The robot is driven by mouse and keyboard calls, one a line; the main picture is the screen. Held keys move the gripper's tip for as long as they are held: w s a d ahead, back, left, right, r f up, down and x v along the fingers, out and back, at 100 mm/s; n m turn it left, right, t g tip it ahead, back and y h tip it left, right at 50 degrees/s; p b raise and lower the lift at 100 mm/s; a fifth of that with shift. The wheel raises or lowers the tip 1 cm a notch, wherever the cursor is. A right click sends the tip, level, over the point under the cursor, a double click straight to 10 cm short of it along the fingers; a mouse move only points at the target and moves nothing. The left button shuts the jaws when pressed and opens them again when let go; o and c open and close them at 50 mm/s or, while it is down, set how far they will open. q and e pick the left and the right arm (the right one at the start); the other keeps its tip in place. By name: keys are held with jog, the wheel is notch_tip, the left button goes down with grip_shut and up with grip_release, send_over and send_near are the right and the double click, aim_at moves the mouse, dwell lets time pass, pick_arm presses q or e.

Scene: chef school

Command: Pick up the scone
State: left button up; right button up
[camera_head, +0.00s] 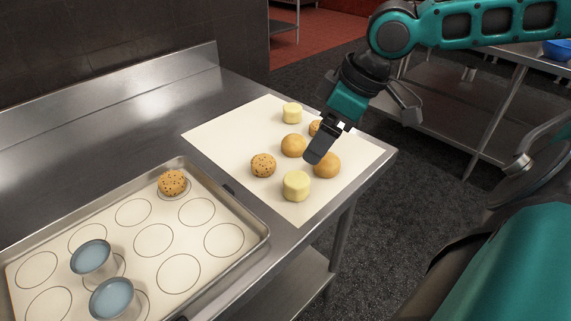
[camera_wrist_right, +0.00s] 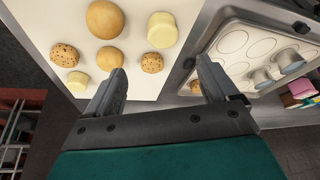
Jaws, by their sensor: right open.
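On the white mat (camera_head: 225,138) lie two pale, flat-topped round pieces that look like scones: a near one (camera_head: 297,186) and a far one (camera_head: 292,113). Two smooth brown buns (camera_head: 327,165) (camera_head: 293,145) and two speckled pieces (camera_head: 263,166) (camera_head: 316,128) lie among them. My right gripper (camera_head: 362,138) hangs above the mat's right side, open and empty. In the right wrist view, its fingers (camera_wrist_right: 160,66) stand apart, with a speckled piece (camera_wrist_right: 152,62) seen between them and below. The far speckled piece is partly hidden by the gripper in the head view. My left gripper is out of view.
A metal baking tray (camera_head: 262,238) with printed circles stands left of the mat. It carries one speckled piece (camera_head: 172,183) and two blue-topped metal cups (camera_head: 92,256) (camera_head: 112,298). The steel table's (camera_head: 130,115) right edge is close to the mat.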

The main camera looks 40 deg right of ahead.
aim_at(298, 179)
jog(key=b+x, duration=0.3)
jog(key=x, duration=0.4)
jog(key=shift+a+f, duration=0.1)
jog(key=shift+f, duration=0.15)
jog(key=shift+w+a+f+b, duration=0.1)
jog(key=shift+f+b, duration=0.3)
jog(key=shift+f, duration=0.15)
jog(key=shift+a+f+b, duration=0.15)
jog(key=shift+f+b, duration=0.25)
jog(key=shift+f, duration=0.1)
jog(key=shift+w, duration=0.1)
jog(key=shift+w+a+f, duration=0.1)
jog(key=shift+a+f, duration=0.1)
jog(key=shift+f, duration=0.3)
jog(key=shift+b+x, duration=0.3)
jog(key=shift+x, duration=0.7)
jog(key=shift+d, duration=0.1)
jog(key=shift+c, duration=0.5)
jog(key=c, duration=1)
